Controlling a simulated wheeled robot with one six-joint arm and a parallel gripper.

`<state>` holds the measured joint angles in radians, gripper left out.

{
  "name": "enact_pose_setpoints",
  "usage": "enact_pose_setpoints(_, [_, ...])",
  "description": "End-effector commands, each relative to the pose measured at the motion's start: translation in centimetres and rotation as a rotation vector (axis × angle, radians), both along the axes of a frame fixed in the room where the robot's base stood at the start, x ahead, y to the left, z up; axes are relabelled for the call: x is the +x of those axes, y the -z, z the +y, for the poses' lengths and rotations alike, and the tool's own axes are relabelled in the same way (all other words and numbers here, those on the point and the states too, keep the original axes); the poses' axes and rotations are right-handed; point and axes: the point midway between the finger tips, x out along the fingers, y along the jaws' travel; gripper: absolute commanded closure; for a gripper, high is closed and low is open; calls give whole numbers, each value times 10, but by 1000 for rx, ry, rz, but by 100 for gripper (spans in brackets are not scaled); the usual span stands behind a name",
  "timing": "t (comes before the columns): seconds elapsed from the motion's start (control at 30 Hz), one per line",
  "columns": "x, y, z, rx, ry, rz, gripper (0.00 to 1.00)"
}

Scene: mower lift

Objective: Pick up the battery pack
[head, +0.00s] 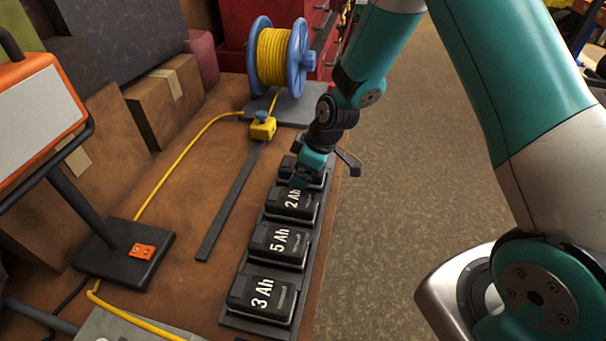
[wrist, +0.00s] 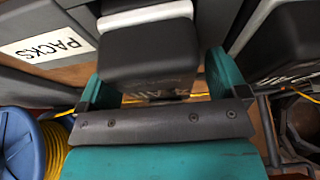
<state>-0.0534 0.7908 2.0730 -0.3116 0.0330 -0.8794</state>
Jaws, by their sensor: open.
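Several black battery packs sit in a row on a dark tray (head: 236,318) at the bench's right edge. The labels read 3 Ah (head: 263,294), 5 Ah (head: 279,242) and 2 Ah (head: 293,203). The farthest pack (head: 287,168) is mostly hidden by my gripper (head: 308,172), so its label cannot be read. In the wrist view, my gripper (wrist: 160,88) is open, with teal fingers on either side of a black pack (wrist: 150,52). A gap shows at least on the right side. Another black pack (wrist: 285,40) is at the right there.
A blue reel of yellow cable (head: 275,58) stands behind the row; it also shows in the wrist view (wrist: 25,145). A yellow block (head: 263,128) sits near it. A "PACKS" label (wrist: 47,45) shows at left. Cardboard boxes (head: 165,100) and a lamp stand (head: 120,255) occupy the bench's left.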

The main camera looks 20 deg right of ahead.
Motion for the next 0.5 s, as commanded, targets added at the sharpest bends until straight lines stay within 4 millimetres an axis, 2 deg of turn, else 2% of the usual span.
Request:
enact_pose_setpoints(0.3, [0, 1, 0, 0, 0, 0, 8])
enact_pose_setpoints(0.37, [0, 1, 0, 0, 0, 0, 20])
enact_pose_setpoints(0.5, [0, 1, 0, 0, 0, 0, 52])
